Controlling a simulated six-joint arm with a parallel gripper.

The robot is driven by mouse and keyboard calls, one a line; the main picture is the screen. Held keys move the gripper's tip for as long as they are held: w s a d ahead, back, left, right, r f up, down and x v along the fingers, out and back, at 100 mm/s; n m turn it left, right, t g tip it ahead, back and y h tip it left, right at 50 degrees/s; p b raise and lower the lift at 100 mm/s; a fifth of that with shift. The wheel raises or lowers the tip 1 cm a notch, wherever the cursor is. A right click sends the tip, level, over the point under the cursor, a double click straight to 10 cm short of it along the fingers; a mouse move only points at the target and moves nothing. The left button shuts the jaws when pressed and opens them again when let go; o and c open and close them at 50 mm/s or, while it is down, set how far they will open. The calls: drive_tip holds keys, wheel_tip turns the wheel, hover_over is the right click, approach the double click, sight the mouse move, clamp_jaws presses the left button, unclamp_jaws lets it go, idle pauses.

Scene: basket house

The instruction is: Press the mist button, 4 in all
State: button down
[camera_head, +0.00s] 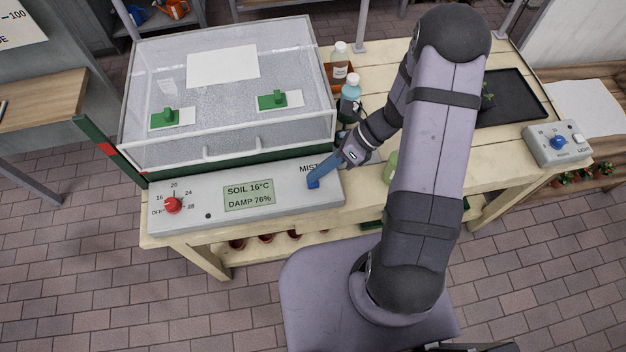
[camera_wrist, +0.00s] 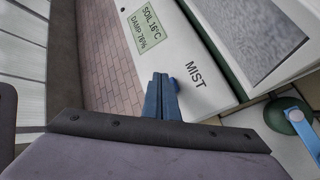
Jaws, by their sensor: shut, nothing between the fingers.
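The grey control panel (camera_head: 216,221) runs along the front of the propagator. The word MIST is printed at its right end, and it also shows in the wrist view on the panel (camera_wrist: 185,50). My gripper (camera_head: 313,184) is shut and empty, with its blue fingertips at the panel just below the MIST label. In the wrist view, the fingers (camera_wrist: 161,80) are together, and a small blue piece, likely the mist button (camera_wrist: 174,84), shows beside their tips. Whether they touch it cannot be told. The display (camera_head: 249,194) reads SOIL 16°C and DAMP 76%.
A red dial (camera_head: 173,205) sits at the panel's left end. The clear propagator lid (camera_head: 282,134) is behind the panel. Bottles (camera_head: 350,92) stand behind my gripper. A black tray (camera_head: 513,105) and a light control box (camera_head: 557,146) are on the bench to the right.

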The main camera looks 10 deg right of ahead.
sight(318, 181)
drive_tip(key=shift+f, duration=0.1)
idle(0.3)
drive_tip(key=shift+f, duration=0.3)
drive_tip(key=shift+f+b, duration=0.4)
drive_tip(key=shift+f, duration=0.1)
idle(0.8)
drive_tip(key=shift+r, duration=0.2)
drive_tip(key=shift+r+p, duration=0.7)
drive_tip(key=shift+p, duration=0.25)
wheel_tip(318, 181, up, 5)
drive_tip(key=p, duration=0.5)
idle(0.8)
